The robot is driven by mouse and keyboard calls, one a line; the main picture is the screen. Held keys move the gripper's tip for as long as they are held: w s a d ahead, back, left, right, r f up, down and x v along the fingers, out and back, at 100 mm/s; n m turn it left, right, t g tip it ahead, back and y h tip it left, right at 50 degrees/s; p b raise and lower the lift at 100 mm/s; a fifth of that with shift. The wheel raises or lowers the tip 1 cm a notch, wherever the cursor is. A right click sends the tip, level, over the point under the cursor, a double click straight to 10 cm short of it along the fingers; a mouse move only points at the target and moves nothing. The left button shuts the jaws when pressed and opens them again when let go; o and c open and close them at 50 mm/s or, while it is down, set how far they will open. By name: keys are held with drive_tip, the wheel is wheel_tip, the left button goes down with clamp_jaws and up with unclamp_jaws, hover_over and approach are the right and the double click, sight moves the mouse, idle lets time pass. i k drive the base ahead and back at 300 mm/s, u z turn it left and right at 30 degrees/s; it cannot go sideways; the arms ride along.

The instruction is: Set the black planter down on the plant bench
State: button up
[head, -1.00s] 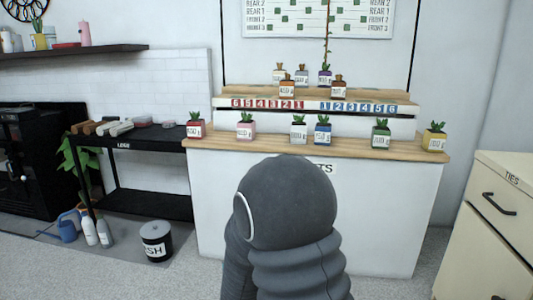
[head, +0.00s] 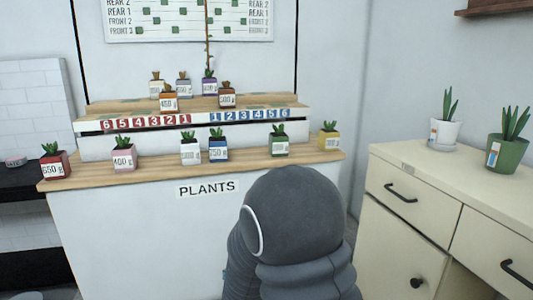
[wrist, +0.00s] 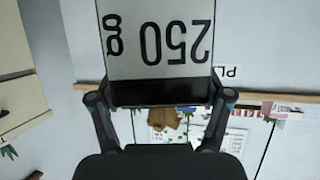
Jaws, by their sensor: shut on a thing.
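The black planter (wrist: 160,95) fills the top middle of the wrist view, with a pale label reading 250 g upside down. My gripper (wrist: 161,104) is shut on it, one finger on each side. The planter and gripper do not show in the head view, where my dark grey arm blocks the lower middle. The plant bench (head: 88,173) stands ahead, with a wooden top, a white front and a PLANTS sign. It carries a raised back step (head: 110,108) with red and blue numbers.
Several pots stand on the step. A cream cabinet (head: 425,200) stands at right.

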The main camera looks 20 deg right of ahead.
sight(302, 151)
drive_tip(key=z, duration=0.6)
drive_tip(key=i, duration=0.95)
drive_tip(key=z, duration=0.05)
